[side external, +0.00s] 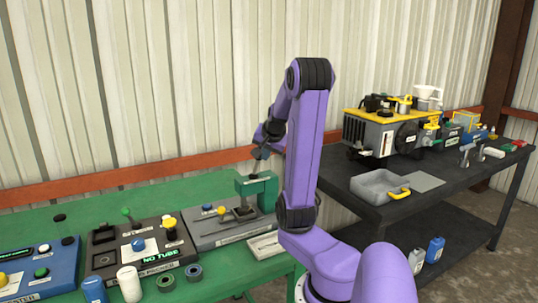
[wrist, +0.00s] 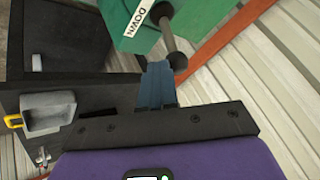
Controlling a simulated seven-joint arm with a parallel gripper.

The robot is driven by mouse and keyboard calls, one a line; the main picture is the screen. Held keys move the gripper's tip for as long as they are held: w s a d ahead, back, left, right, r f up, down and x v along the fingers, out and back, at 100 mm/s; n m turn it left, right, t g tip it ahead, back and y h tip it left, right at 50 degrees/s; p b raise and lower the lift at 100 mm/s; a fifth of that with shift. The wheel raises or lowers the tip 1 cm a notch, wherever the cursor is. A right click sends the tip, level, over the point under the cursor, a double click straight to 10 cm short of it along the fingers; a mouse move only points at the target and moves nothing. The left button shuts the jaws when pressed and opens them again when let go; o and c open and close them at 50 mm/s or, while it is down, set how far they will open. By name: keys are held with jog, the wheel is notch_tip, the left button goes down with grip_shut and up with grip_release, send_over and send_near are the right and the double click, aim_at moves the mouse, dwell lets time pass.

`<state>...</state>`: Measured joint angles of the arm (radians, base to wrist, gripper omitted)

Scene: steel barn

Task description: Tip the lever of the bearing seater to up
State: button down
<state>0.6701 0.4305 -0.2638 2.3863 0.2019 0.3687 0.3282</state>
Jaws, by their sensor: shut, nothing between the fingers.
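The bearing seater is a green press (side external: 258,188) on a grey base on the green bench, partly hidden behind my arm in the side view. In the wrist view its green body (wrist: 120,18) fills the top, with a white label reading DOWN. The lever (wrist: 168,32) is a dark rod with a round dark knob, projecting from the body. My gripper (wrist: 157,66) is shut and empty, its blue fingertips just beside the knob; I cannot tell whether they touch. In the side view my gripper (side external: 261,153) is above the press, and the lever is hard to make out.
A black control box (side external: 132,248) and a blue box (side external: 38,268) stand left on the green bench, with several rings and cylinders in front. A dark table (side external: 375,210) with a machine and a grey tray (side external: 380,186) stands right. The corrugated wall is behind.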

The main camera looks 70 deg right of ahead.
jog(key=shift+w+a, duration=0.2)
jog(key=shift+a, duration=0.05)
jog(key=shift+n+g+h, duration=0.3)
jog(key=shift+g+h, duration=0.3)
jog(key=shift+w+a, duration=1.75)
jog(key=shift+w, duration=0.05)
jog(key=shift+a, duration=0.1)
jog(key=shift+f, duration=0.1)
